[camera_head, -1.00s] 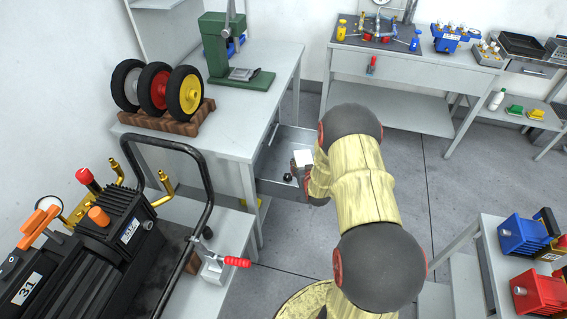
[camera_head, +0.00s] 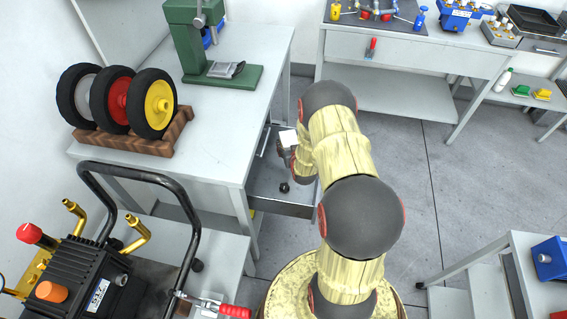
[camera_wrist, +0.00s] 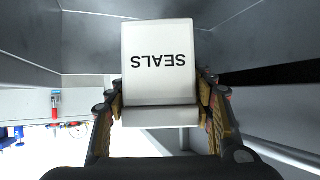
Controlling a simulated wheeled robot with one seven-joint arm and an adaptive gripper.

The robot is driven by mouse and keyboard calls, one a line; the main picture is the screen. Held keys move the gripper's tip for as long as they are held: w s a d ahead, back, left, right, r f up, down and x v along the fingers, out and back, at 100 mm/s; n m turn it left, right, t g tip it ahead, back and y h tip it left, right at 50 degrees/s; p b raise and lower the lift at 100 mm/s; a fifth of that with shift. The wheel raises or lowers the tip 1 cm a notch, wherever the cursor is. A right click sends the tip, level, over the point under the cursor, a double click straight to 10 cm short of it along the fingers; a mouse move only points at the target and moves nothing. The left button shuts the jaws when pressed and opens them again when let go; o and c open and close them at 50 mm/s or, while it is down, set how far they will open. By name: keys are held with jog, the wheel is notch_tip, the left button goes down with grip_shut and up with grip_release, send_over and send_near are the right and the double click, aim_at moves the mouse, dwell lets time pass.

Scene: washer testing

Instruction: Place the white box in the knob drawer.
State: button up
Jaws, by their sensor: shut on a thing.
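The white box (camera_head: 288,138), printed "SEALS", is held in my gripper (camera_head: 284,151). In the wrist view the white box (camera_wrist: 160,62) sits between the two fingers of my gripper (camera_wrist: 161,108), its lettering upside down. The open grey drawer (camera_head: 275,206) sticks out from under the left workbench. The box appears over the drawer's rear part, close to the bench. Grey walls surround the box in the wrist view; its exact height over the drawer floor cannot be told. My arm hides the drawer's right side.
The left workbench (camera_head: 225,130) carries wheels on a wooden rack (camera_head: 140,140) and a green press (camera_head: 205,75). A black pump with a tubular handle (camera_head: 90,265) stands at the lower left. Another bench (camera_head: 400,65) stands behind.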

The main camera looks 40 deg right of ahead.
notch_tip(320, 180, down, 9)
jog(key=b, duration=0.3)
jog(key=shift+r+b, duration=0.15)
jog(key=shift+b, duration=0.15)
jog(key=shift+r, duration=0.1)
jog(key=o, duration=1.3)
jog(key=shift+s, duration=0.1)
jog(key=p+v, duration=0.3)
jog(key=v, duration=0.3)
jog(key=shift+s+r, duration=0.1)
jog(key=shift+r, duration=0.05)
jog(key=shift+s+a+r, duration=0.15)
jog(key=shift+s+a, duration=0.2)
jog(key=shift+s, duration=0.15)
